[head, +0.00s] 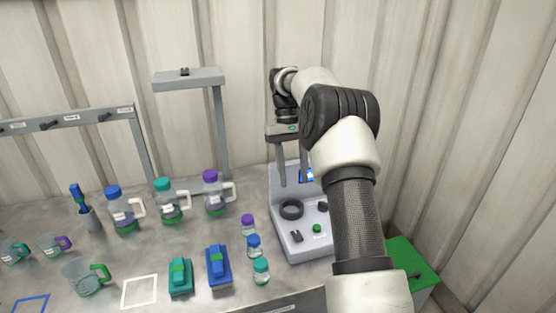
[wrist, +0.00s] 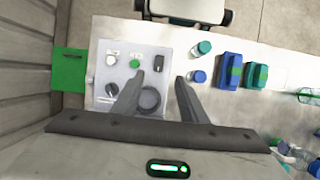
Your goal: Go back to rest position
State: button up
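My gripper (head: 294,178) hangs pointing down over the grey device (head: 286,240) at the right of the bench, with its two fingers apart. In the wrist view my gripper (wrist: 158,77) also shows two spread fingers and nothing between them. The device has a black ring (head: 291,209), a green button (head: 317,228) and black knobs. In the wrist view the device's panel (wrist: 120,75) lies below the fingers, and one finger partly covers the ring (wrist: 150,99). A small blue patch (head: 308,176) shows behind one finger; my arm hides the device's right side.
A green box (head: 412,262) stands right of the device. Left are small capped bottles (head: 254,246), a blue case (head: 218,267), a teal case (head: 180,275) and several handled jugs (head: 170,202). A grey stand (head: 222,130) rises behind. Corrugated walls close the back and right.

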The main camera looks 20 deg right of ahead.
jog(key=s+a+r+t+h, duration=0.1)
jog(key=s+a+r+t, duration=0.1)
jog(key=s+a+r, duration=0.35)
jog(key=s+a+r+t, duration=0.2)
jog(key=s+r+t, duration=0.1)
jog(key=s+r, duration=0.55)
jog(key=s+a+t, duration=0.1)
jog(key=s+t, duration=0.1)
jog(key=s, duration=0.6)
jog(key=s+a+t+y, duration=0.1)
jog(key=s+a+t, duration=0.1)
jog(key=s, duration=0.6)
jog(key=shift+s+f+t+p, duration=0.2)
jog(key=shift+f+t+p, duration=0.15)
jog(key=shift+t+p, duration=0.05)
